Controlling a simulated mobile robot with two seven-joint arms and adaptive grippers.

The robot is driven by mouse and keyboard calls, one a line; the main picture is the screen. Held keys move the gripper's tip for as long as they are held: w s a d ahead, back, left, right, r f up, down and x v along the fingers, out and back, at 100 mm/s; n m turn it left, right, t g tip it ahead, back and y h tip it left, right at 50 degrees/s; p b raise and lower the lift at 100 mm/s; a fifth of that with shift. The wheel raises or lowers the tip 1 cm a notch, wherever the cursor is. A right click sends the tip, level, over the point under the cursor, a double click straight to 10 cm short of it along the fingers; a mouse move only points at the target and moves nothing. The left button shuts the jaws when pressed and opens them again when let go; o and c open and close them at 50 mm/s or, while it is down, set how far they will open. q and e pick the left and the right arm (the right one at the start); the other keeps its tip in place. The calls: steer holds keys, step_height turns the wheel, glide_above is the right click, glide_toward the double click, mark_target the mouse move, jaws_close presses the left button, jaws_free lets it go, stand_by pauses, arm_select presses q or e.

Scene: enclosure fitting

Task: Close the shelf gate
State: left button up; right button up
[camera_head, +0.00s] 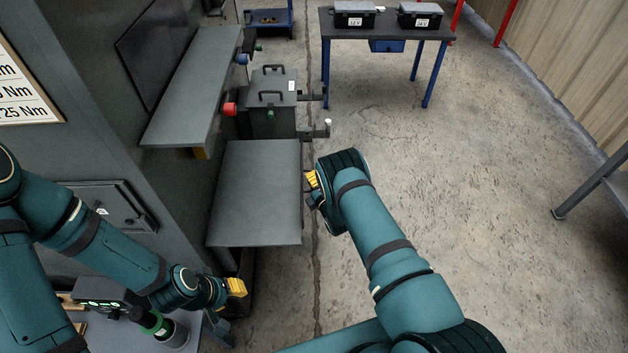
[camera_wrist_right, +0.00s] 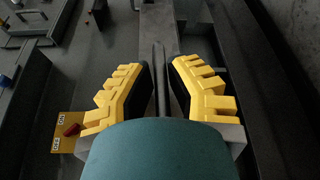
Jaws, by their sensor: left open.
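A flat grey panel (camera_head: 258,190) juts out from the grey enclosure. I cannot tell whether it is the shelf gate or the shelf itself. My right gripper (camera_head: 312,188) is at the panel's right edge. In the right wrist view its yellow fingers (camera_wrist_right: 172,85) stand apart, with a thin dark edge (camera_wrist_right: 160,75) running between them. Gaps show on both sides of that edge, so nothing looks gripped. My left gripper (camera_head: 228,306) is open and empty, low in the head view, below the panel's near edge. Part of it is hard to make out.
A grey box with handles (camera_head: 272,100) stands behind the panel. A long grey shelf (camera_head: 195,85) with a red knob (camera_head: 230,109) is at upper left. A cordless tool (camera_head: 150,320) stands near my left arm. A table (camera_head: 385,27) holds two cases. Open floor lies right.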

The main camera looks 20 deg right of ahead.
steer(key=o, duration=0.3)
steer(key=shift+a, duration=0.1)
steer(key=shift+s, duration=0.1)
steer(key=s+d+r, duration=0.1)
steer(key=s, duration=1)
steer(key=shift+s+d, duration=0.2)
steer(key=shift+s, duration=0.15)
